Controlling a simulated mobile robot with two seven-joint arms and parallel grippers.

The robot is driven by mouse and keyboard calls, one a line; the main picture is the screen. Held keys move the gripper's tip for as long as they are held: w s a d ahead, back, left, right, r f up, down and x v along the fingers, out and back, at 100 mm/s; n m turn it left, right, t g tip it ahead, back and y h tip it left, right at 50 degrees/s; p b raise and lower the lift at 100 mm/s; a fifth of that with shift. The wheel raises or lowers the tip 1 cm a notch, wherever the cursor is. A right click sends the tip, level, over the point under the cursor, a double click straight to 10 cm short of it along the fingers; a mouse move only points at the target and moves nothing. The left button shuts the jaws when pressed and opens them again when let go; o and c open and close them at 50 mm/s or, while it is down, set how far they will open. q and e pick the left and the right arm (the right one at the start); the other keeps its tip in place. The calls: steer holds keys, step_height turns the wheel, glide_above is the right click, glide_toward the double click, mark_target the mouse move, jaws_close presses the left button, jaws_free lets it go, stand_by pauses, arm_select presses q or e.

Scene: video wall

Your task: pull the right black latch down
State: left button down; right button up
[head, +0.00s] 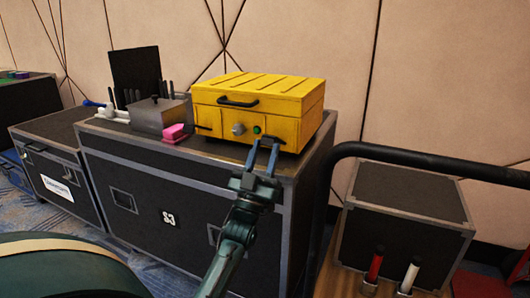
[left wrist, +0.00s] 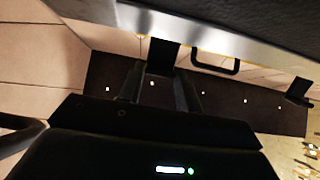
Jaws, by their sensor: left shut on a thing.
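The yellow case (head: 265,98) sits on top of a black flight case, with a black handle (head: 238,102) on its front. A small black left latch (head: 203,127) shows at its front left. My left gripper (head: 265,143) is at the right part of the front, its two fingers reaching up to the case. In the left wrist view, the fingers (left wrist: 160,72) are on either side of the black right latch (left wrist: 164,55) and shut on it. In the head view the fingers mostly hide this latch. My right gripper is not in view.
The black flight case (head: 175,205) stands below. A pink block (head: 177,132) and a grey metal box (head: 160,116) are left of the yellow case. A thick black bar (head: 430,160) and another black case (head: 403,215) stand at the right.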

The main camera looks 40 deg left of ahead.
arm_select(q)
steer(key=shift+w+f, duration=0.15)
steer(key=shift+f, duration=0.6)
steer(key=c, duration=1.3)
jaws_free()
steer(key=shift+c, duration=0.2)
steer(key=shift+o, duration=0.8)
steer(key=shift+w, duration=0.1)
steer(key=shift+o, duration=1.1)
steer(key=shift+r, duration=0.15)
steer(key=p+v, duration=0.1)
steer(key=v, duration=1.2)
